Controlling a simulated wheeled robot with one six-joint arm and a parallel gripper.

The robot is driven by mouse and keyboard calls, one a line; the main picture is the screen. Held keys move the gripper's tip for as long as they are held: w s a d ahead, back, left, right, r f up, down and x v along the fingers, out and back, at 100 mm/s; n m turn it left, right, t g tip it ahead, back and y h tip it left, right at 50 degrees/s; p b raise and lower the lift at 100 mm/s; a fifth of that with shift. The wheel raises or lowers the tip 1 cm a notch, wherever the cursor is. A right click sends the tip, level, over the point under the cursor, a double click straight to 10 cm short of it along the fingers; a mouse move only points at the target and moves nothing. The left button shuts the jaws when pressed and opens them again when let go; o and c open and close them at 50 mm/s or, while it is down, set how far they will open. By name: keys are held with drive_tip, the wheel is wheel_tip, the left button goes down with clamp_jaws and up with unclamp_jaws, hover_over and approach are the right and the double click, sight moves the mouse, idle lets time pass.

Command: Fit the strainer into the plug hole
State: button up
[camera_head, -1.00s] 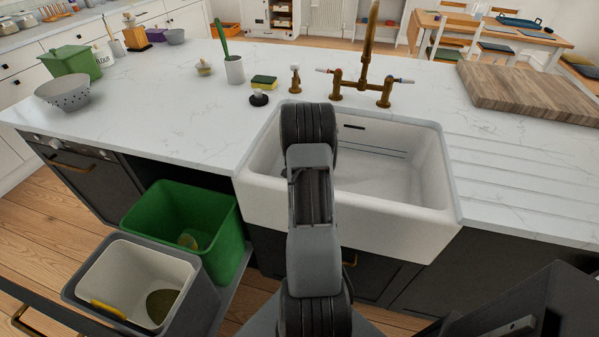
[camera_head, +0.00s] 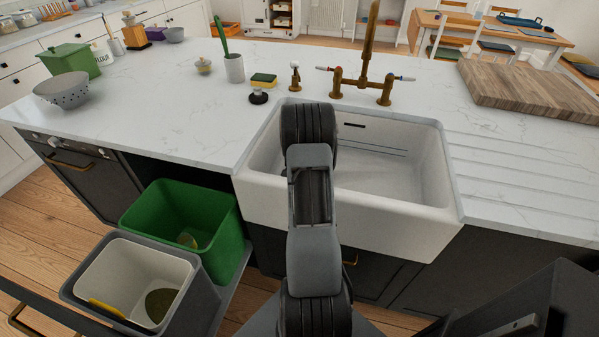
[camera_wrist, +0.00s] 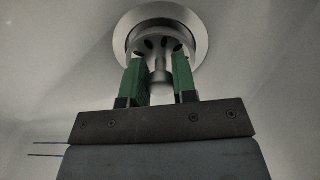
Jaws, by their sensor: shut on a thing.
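The strainer (camera_wrist: 160,35) is a metal cup with dark slots and a central knob, seen in the wrist view. My gripper (camera_wrist: 159,78) has green fingers, shut on the strainer's knob from either side. The plug hole (camera_wrist: 201,30) is a wide metal ring in the pale sink floor. The strainer overlaps the ring's opening and looks a little off centre toward the fingers. I cannot tell whether it is seated or just above. In the head view my arm reaches into the white sink (camera_head: 385,225) and hides the gripper, strainer and plug hole.
A brass tap (camera_head: 366,60) stands behind the sink. A black-based plug (camera_head: 258,96) and a sponge (camera_head: 263,80) lie on the counter to its left. A wooden board (camera_head: 530,88) lies at the right. Open bins (camera_head: 190,225) stand below left. The sink's right half is clear.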

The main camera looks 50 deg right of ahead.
drive_tip(key=shift+f+b, duration=0.55)
drive_tip(key=shift+f, duration=0.3)
drive_tip(key=o, duration=1)
drive_tip(key=shift+r, duration=0.15)
wheel_tip(320, 180, up, 14)
drive_tip(key=shift+f+p, duration=0.15)
drive_tip(key=shift+p, duration=0.35)
